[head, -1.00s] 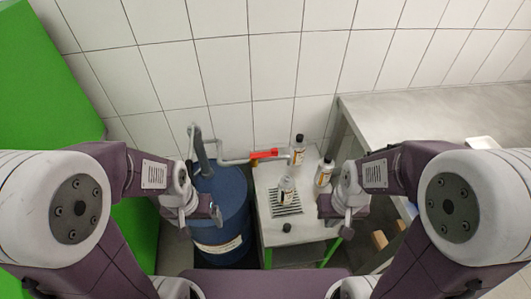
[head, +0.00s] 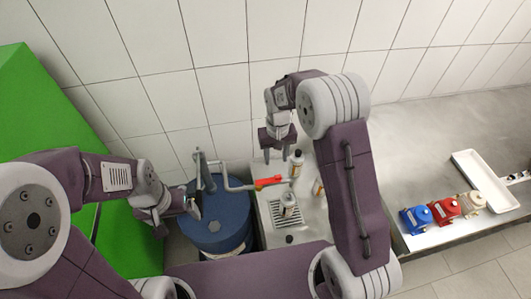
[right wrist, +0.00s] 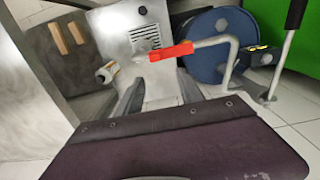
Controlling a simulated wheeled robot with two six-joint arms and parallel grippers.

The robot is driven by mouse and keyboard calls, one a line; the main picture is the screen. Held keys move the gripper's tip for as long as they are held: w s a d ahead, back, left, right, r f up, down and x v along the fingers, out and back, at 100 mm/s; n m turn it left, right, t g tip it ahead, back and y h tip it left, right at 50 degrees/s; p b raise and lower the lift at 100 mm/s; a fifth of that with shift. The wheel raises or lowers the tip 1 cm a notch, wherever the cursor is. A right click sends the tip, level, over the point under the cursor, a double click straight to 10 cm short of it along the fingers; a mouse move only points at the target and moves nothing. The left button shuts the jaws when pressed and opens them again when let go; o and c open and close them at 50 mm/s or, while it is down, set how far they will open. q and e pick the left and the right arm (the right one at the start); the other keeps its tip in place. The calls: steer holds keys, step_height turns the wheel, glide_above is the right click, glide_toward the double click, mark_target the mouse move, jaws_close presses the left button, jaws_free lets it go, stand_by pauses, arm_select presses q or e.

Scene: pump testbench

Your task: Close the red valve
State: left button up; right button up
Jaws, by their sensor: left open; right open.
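The red valve handle (head: 268,182) sits on the grey pipe (head: 236,186) between the blue barrel and the small metal table. It also shows in the right wrist view as a red lever (right wrist: 171,52) lying roughly across the picture. My right gripper (head: 279,154) is open and empty, above and behind the handle in the head view. In the right wrist view its grey fingers (right wrist: 159,95) stand apart, with the handle beyond them. My left gripper (head: 178,214) is open and empty over the left edge of the blue barrel (head: 222,222).
Bottles, one of them here (head: 288,205), stand on the metal table (head: 262,205) close to the handle. A workbench (head: 440,135) at right carries blue, red and beige pumps and a white tray (head: 484,180). A tiled wall is behind; a green block (head: 40,110) is at left.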

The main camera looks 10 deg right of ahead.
mark_target(278, 175)
steer(key=f, duration=0.2)
steer(key=s+f+p, duration=0.1)
steer(key=f, duration=0.2)
steer(key=shift+s+d+f+p, duration=0.15)
steer(key=shift+d+f+p, duration=0.15)
steer(key=shift+f, duration=0.1)
step_height(278, 175, down, 2)
steer(key=shift+f, duration=0.1)
steer(key=shift+s+d+f, duration=0.15)
steer(key=shift+s+d, duration=0.05)
steer(key=shift+s, duration=0.15)
steer(key=shift+w+a, duration=0.1)
steer(key=shift+c, duration=0.7)
steer(key=shift+w+f, duration=0.1)
steer(key=c, duration=0.5)
jaws_close()
arm_select(q)
steer(key=r, duration=0.1)
steer(key=s+r, duration=0.1)
steer(key=d+r, duration=0.1)
steer(key=shift+s, duration=0.3)
steer(key=shift+a, duration=0.1)
